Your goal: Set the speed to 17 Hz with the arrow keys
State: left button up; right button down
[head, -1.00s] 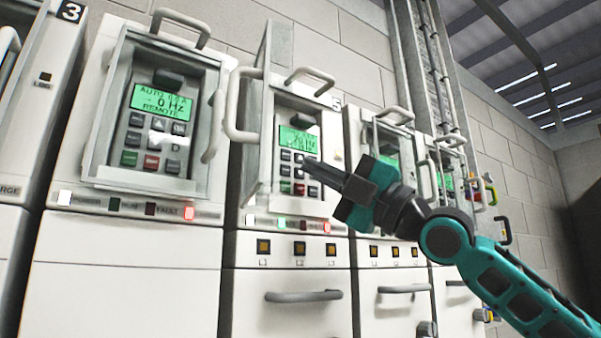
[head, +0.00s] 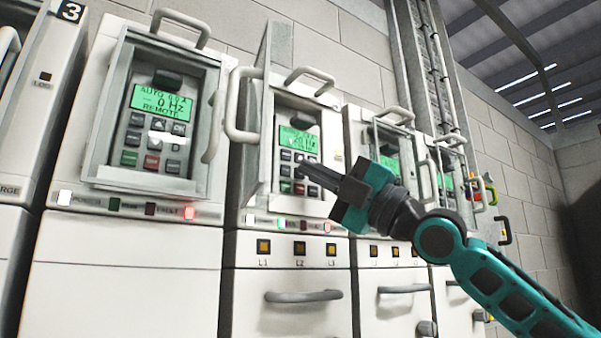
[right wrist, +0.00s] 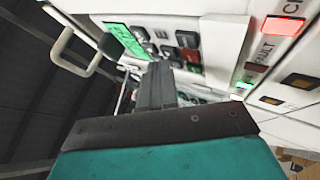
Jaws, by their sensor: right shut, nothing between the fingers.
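The drive's keypad (head: 286,170) sits in a recess behind an opened frame, with a lit green display (head: 297,139) above dark keys. The display's digits look like 20 Hz but are small and blurred. My right gripper (head: 304,165) is shut and empty, its fingertips at the right side of the keypad. They hide some of the keys, and I cannot tell whether they touch one. In the right wrist view the shut fingers (right wrist: 158,75) point at the keys, with the display (right wrist: 126,40) to their upper left. My left gripper is not in view.
A neighbouring drive at left has its display (head: 160,102) reading 0 Hz, REMOTE. An opened cover (head: 258,125) with a handle (head: 237,105) stands out left of the keypad. More drives stand at right. Lamps (head: 281,222) glow green and red below the keypad.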

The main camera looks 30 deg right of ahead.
jog(key=shift+w, duration=0.35)
dwell(0.5)
dwell(0.3)
jog(key=shift+s, duration=0.75)
jog(key=shift+w, duration=0.15)
jog(key=shift+w, duration=0.3)
